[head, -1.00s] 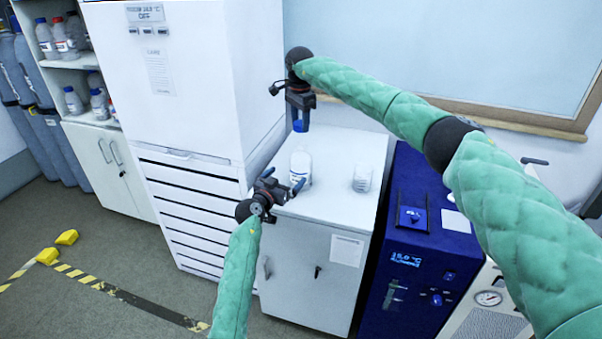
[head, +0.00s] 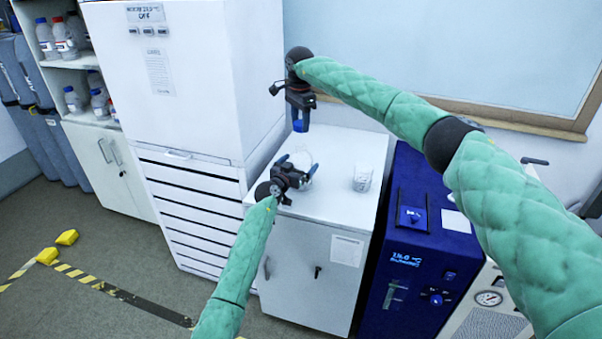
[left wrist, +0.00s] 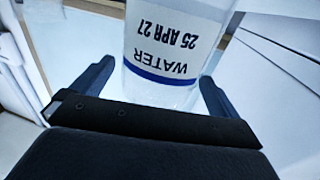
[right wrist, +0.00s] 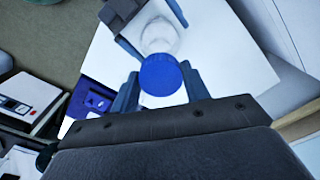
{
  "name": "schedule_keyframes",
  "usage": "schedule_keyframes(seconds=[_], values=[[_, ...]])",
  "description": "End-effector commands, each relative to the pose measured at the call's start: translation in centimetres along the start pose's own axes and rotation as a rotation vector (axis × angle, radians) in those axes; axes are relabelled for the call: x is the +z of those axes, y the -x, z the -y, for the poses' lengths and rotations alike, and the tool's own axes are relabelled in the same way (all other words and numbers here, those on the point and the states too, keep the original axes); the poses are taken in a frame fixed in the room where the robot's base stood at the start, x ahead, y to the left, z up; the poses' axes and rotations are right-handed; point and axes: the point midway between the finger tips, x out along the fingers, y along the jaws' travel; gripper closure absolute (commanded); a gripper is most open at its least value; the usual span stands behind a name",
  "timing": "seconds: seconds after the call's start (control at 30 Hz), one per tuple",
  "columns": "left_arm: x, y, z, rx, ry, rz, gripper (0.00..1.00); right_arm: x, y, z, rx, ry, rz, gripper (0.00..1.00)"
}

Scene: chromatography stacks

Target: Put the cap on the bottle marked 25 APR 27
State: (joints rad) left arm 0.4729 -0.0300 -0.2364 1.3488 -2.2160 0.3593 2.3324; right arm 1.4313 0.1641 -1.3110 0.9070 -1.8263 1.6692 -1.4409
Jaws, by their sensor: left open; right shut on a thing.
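The bottle (left wrist: 170,45) stands on the white cabinet top. Its label, upside down in the left wrist view, reads WATER 25 APR 27. My left gripper (head: 299,166) is open, with one finger on each side of the bottle's body; gaps show at both sides. In the head view it hides much of the bottle. My right gripper (right wrist: 162,88) is shut on the blue cap (right wrist: 161,76) and holds it above the bottle, apart from it. In the right wrist view the cap overlaps the near edge of the bottle. The cap also shows in the head view (head: 300,124).
A clear container with a label (head: 362,178) stands on the cabinet top (head: 340,205), right of the bottle. A tall white unit (head: 190,90) rises at the left. A blue device (head: 412,235) stands at the right. The cabinet top between container and bottle is clear.

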Motion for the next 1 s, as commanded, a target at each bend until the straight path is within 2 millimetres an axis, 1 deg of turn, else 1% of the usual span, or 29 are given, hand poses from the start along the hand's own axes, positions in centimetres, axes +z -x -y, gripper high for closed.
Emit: schedule_keyframes(seconds=[0.03, 0.1, 0.23, 0.4, 0.67, 0.77, 0.8, 0.87, 0.9, 0.97, 1.0], values=[[-0.1, -0.7, 0.0, 0.001, -0.002, 0.0, 0.0, 0.0, 0.0, 0.0, 0.0, 0.0, 0.0, 0.76], [-0.1, -1.3, -0.1, 0.002, -0.002, 0.0, 0.0, 0.0, 0.0, 0.0, 0.0, 0.0, 0.0, 0.76], [-0.1, -2.2, 0.0, 0.0, -0.001, 0.0, 0.0, 0.0, 0.0, 0.0, 0.0, 0.0, 0.0, 0.76], [0.0, -2.6, -0.1, 0.0, 0.0, 0.001, 0.0, 0.0, 0.0, 0.0, 0.0, 0.0, 0.0, 0.76], [0.0, -2.6, 0.0, 0.0, 0.0, 0.0, 0.0, 0.0, 0.0, 0.0, 0.0, 0.0, 0.0, 0.76], [0.0, -2.6, 0.0, 0.0, 0.0, 0.0, 0.18, 0.0, 0.0, 0.0, 0.0, 0.0, 0.0, 0.76], [0.0, -2.6, 0.0, 0.0, 0.0, 0.0, 0.26, 0.0, 0.0, 0.0, 0.0, 0.0, 0.0, 0.76], [0.0, -2.6, 0.0, 0.0, 0.0, 0.0, 0.37, 0.0, 0.0, 0.0, 0.0, 0.0, 0.0, 0.76], [0.0, -2.6, 0.0, 0.0, 0.0, 0.0, 0.45, 0.0, 0.0, 0.0, 0.0, 0.0, 0.0, 0.76], [0.0, -2.6, 0.0, 0.0, 0.0, 0.0, 0.57, 0.0, 0.0, 0.0, 0.0, 0.0, 0.0, 0.76], [0.0, -2.6, 0.0, 0.0, 0.0, 0.0, 0.64, 0.0, 0.0, 0.0, 0.0, 0.0, 0.0, 0.76]])
